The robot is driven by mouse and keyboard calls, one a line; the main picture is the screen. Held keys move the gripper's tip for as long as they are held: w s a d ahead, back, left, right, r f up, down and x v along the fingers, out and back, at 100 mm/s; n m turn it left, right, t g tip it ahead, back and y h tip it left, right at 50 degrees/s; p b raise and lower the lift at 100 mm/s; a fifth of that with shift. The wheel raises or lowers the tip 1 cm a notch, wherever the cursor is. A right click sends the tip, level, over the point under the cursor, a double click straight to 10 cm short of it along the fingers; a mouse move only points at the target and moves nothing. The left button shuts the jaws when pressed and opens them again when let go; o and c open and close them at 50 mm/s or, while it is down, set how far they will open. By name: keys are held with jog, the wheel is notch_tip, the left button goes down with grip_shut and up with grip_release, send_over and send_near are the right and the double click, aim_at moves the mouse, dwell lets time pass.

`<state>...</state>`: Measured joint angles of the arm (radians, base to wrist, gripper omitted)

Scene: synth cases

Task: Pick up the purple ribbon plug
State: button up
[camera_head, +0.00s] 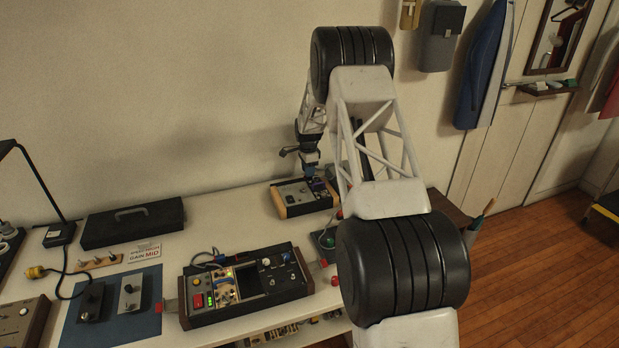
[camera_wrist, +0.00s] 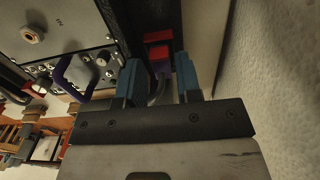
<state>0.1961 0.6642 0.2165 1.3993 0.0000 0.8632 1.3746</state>
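The fingers are apart, one on each side of the plug, with small gaps visible. In the head view, my gripper (camera_head: 310,172) points down over the right end of a small wood-sided box (camera_head: 293,205) at the back of the table; the plug is too small to make out there.
A pale wall (camera_wrist: 280,70) is at right. A larger control box (camera_head: 265,302) stands in front on the table, with a black case (camera_head: 132,222) at left.

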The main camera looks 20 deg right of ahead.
jog(key=shift+f, duration=0.9)
grip_shut()
